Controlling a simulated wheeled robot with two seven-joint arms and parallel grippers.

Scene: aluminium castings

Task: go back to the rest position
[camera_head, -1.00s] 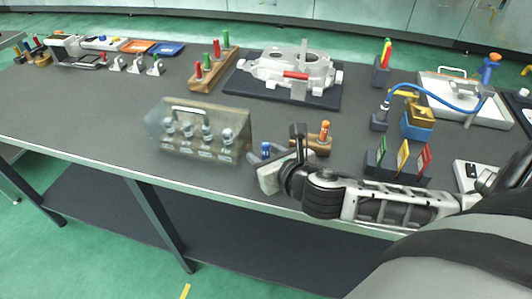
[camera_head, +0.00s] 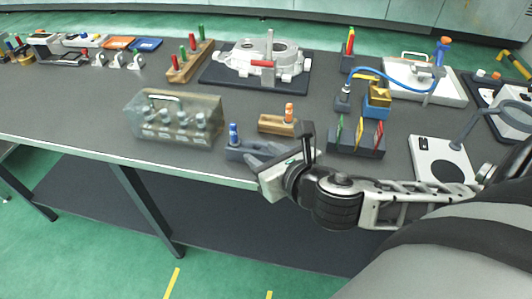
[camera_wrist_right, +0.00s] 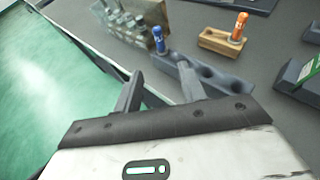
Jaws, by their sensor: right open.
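My right gripper (camera_head: 280,150) is open and empty at the front edge of the table, in the head view. Its two fingers also show apart in the right wrist view (camera_wrist_right: 158,92). Just beyond the fingertips is a dark grey holder (camera_wrist_right: 215,80) with a blue-topped piece (camera_wrist_right: 159,40) standing at its far end. A wooden block (camera_wrist_right: 222,42) with an orange-topped piece stands behind it. In the head view the blue-topped piece (camera_head: 233,134) is just left of the gripper. My left gripper is not in view.
A clear box (camera_head: 178,118) with several metal pieces stands left of the gripper. A rack (camera_head: 357,138) with coloured cards stands right, near a white device (camera_head: 440,158). A metal casting (camera_head: 262,62) lies on a dark plate behind. Dark table surface is bare between them.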

